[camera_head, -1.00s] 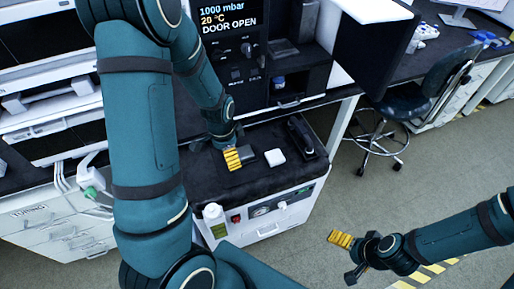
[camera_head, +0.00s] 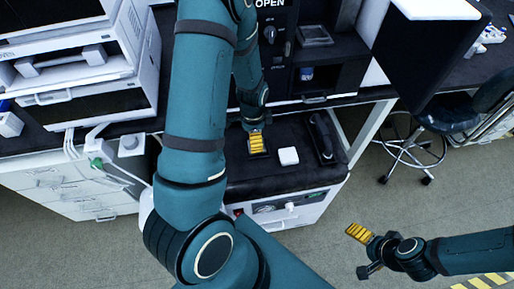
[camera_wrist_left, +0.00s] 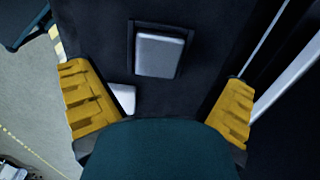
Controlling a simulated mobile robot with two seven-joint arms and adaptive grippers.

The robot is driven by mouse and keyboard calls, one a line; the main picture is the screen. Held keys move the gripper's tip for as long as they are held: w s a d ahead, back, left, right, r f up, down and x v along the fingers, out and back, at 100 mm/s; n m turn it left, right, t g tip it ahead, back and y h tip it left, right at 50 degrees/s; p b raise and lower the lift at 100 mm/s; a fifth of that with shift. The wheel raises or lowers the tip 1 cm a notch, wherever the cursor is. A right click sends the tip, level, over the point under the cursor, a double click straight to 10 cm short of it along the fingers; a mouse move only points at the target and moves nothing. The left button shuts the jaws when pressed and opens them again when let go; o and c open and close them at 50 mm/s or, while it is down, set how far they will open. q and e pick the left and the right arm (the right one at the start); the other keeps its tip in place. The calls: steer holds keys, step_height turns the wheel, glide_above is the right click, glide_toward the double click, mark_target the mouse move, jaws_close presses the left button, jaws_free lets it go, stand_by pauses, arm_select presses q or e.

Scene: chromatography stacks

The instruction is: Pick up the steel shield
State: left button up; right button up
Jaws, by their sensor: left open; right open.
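A grey metallic plate, which looks like the steel shield (camera_wrist_left: 159,54), lies in a dark square frame on a black top in the left wrist view. It sits ahead of and between the spread yellow fingers of my left gripper, apart from them. In the head view, my left gripper (camera_head: 258,143) is above the black cart top and largely covers this spot, so the plate is not clear there. My left gripper is open and empty. My right gripper (camera_head: 363,252) is open and empty over the floor at the lower right.
A white block (camera_head: 288,156) lies on the cart top (camera_head: 235,180), right of my left gripper. A dark elongated item (camera_head: 322,137) is near the cart's right edge. An instrument with an open bay stands behind. A stool (camera_head: 405,155) stands on the floor at right.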

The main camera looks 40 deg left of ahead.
arm_select(q)
steer(key=shift+w+d+f+b, duration=0.15)
steer(key=shift+f+b, duration=0.15)
steer(key=shift+f, duration=0.65)
steer(key=shift+w+d+f+b, duration=0.1)
steer(key=shift+f+b, duration=0.15)
steer(key=shift+f, duration=0.75)
steer(key=shift+w+d+f+b, duration=0.15)
steer(key=shift+f+b, duration=0.15)
steer(key=shift+f, duration=0.65)
steer(key=shift+c, duration=0.3)
steer(key=c, duration=1.3)
